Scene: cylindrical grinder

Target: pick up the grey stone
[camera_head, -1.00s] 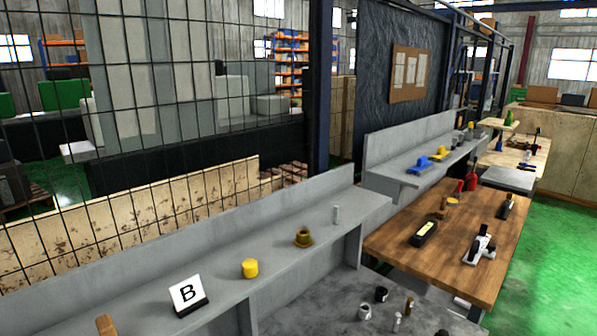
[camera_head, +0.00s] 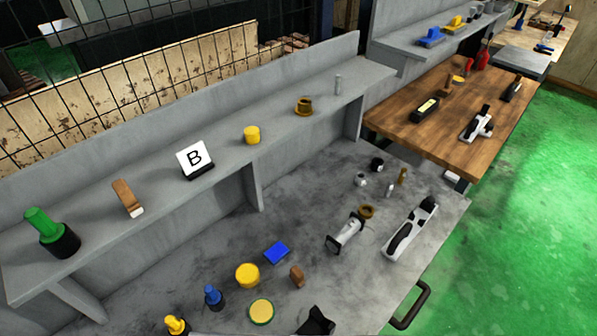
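I cannot make out a clear grey stone on the grey workbench (camera_head: 320,215). A small light-grey piece (camera_head: 361,180) lies near the bench's back right, beside a small black one (camera_head: 377,164). A blue block (camera_head: 276,252) and a brown block (camera_head: 297,276) lie near the middle of the bench. A black shape (camera_head: 317,322) is cut off by the bottom edge; I cannot tell what it is. I recognise neither of my grippers in this view.
White-and-black tools (camera_head: 346,232) (camera_head: 411,228) lie on the bench's right half. Yellow round pieces (camera_head: 247,275) and a blue knobbed piece (camera_head: 213,297) stand at the front left. The shelf holds a "B" sign (camera_head: 195,159). A wooden table (camera_head: 455,97) adjoins at back right.

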